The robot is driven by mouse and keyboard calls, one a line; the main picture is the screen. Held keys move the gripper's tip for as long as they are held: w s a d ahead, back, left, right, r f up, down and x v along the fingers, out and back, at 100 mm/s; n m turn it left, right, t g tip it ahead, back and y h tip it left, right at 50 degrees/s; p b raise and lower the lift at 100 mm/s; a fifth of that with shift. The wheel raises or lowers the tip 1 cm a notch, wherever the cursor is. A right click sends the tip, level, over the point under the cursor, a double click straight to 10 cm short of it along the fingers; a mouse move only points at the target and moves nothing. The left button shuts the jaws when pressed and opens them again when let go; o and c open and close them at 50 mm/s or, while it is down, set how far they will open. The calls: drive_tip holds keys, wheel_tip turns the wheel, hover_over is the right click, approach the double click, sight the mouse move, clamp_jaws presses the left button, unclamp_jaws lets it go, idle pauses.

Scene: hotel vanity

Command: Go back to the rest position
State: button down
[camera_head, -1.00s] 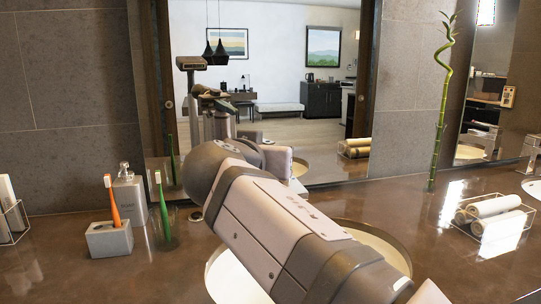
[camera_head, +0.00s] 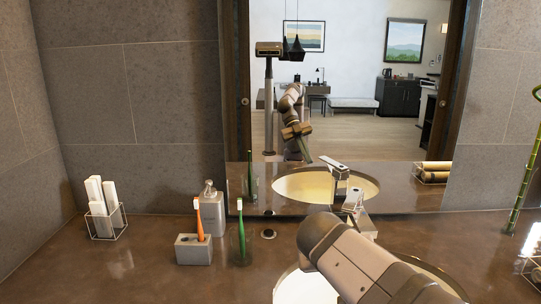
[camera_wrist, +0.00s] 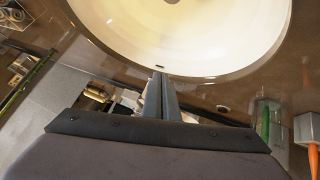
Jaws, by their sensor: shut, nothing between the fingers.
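My gripper (camera_wrist: 161,94) shows in the wrist view with its two dark fingers together and nothing between them. The fingertips appear against the rim of the pale round basin (camera_wrist: 190,40). In the head view my arm (camera_head: 365,262) crosses the lower right, in front of the basin (camera_head: 300,288). The gripper itself is not directly visible there. My arm's reflection shows in the mirror (camera_head: 345,90).
An orange toothbrush (camera_head: 199,220) stands in a grey holder (camera_head: 194,250). A green toothbrush (camera_head: 241,232) stands in a glass beside a soap dispenser (camera_head: 211,208). A wire basket (camera_head: 106,222) holds white items at left. A faucet (camera_head: 354,205) and bamboo stalk (camera_head: 520,185) stand right.

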drive_tip(key=s+f+g+y+p, duration=0.1)
drive_tip(key=s+f+g+p, duration=0.1)
drive_tip(key=s+p, duration=0.3)
drive_tip(key=s+f+g+y+p, duration=0.1)
drive_tip(key=s+f+g+p, duration=0.1)
drive_tip(key=s+p, duration=0.3)
drive_tip(key=s+a+f+n+g+y+p, duration=0.1)
drive_tip(key=s+f+g+y+p, duration=0.1)
drive_tip(key=s+p, duration=0.3)
drive_tip(key=shift+s+g, duration=0.6)
drive_tip(key=shift+s, duration=1.7)
drive_tip(key=shift+s+a+f+p, duration=0.1)
drive_tip(key=shift+s+p, duration=0.2)
drive_tip(key=shift+s, duration=0.1)
drive_tip(key=c, duration=2.4)
unclamp_jaws()
drive_tip(key=shift+c, duration=0.2)
